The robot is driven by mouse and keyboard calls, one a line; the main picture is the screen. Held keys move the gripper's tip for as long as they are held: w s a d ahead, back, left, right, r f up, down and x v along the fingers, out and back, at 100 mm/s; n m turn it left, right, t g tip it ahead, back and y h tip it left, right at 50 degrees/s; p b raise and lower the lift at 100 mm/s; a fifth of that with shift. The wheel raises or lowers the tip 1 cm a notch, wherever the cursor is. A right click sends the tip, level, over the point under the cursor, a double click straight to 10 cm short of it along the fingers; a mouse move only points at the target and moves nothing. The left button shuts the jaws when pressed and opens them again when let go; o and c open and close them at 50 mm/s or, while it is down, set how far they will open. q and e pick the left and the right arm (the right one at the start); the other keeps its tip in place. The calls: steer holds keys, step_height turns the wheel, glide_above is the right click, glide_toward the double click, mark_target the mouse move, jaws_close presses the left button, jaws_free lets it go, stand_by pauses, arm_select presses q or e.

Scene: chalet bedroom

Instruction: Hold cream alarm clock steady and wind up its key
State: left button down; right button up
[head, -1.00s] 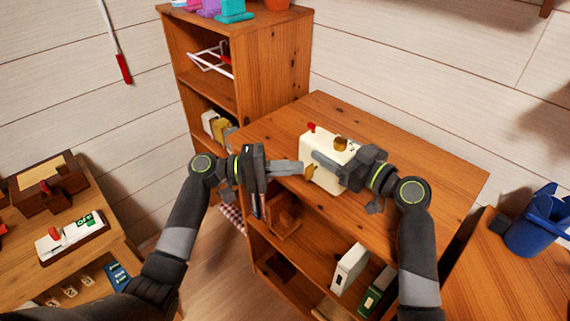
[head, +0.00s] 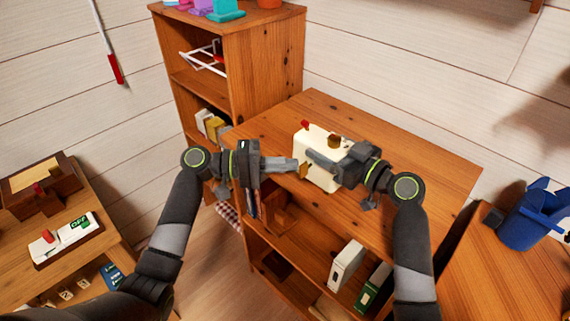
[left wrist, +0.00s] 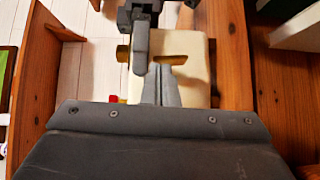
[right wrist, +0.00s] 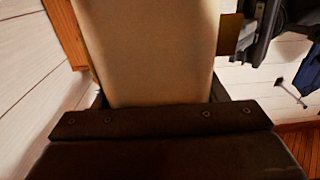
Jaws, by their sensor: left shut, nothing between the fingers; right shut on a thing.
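The cream alarm clock (head: 314,178) stands near the front left edge of the wooden cabinet top, with a red button (head: 305,125) and a brown knob (head: 334,141) on top. My right gripper (head: 322,160) is shut on the clock's body, which fills the right wrist view (right wrist: 150,50). The brass key (head: 304,171) sticks out of the clock's left face and also shows in the right wrist view (right wrist: 230,35). My left gripper (head: 295,165) is shut and empty, its fingertips at the key. In the left wrist view its fingers (left wrist: 160,75) partly hide the key; contact is unclear.
The cabinet top (head: 400,165) has free room behind and right of the clock. A taller shelf (head: 255,70) stands at the back left. Binders (head: 346,265) sit in the cabinet below. A blue bin (head: 525,220) is at the right, a low table (head: 95,240) at the left.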

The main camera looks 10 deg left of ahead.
mark_target(301, 167)
arm_select(q)
steer(key=shift+r+m+y, duration=0.15)
steer(key=shift+m+y, duration=0.15)
steer(key=shift+s+d+r+m+y, duration=0.15)
steer(key=shift+r+m+y, duration=0.1)
steer(key=shift+m+y, duration=0.3)
steer(key=shift+s+d+r+m+y, duration=0.1)
steer(key=shift+d+r+m+y, duration=0.1)
steer(key=shift+m+y, duration=0.35)
steer(key=shift+s+d+r+m+t+y, duration=0.2)
steer(key=shift+s+d+m+y, duration=0.2)
steer(key=shift+s+d+y, duration=0.25)
steer(key=shift+s+d+r+m+t+y, duration=0.2)
steer(key=shift+s+d+m+y, duration=0.25)
steer(key=shift+d+y, duration=0.4)
steer(key=shift+r, duration=0.15)
stand_by(0.6)
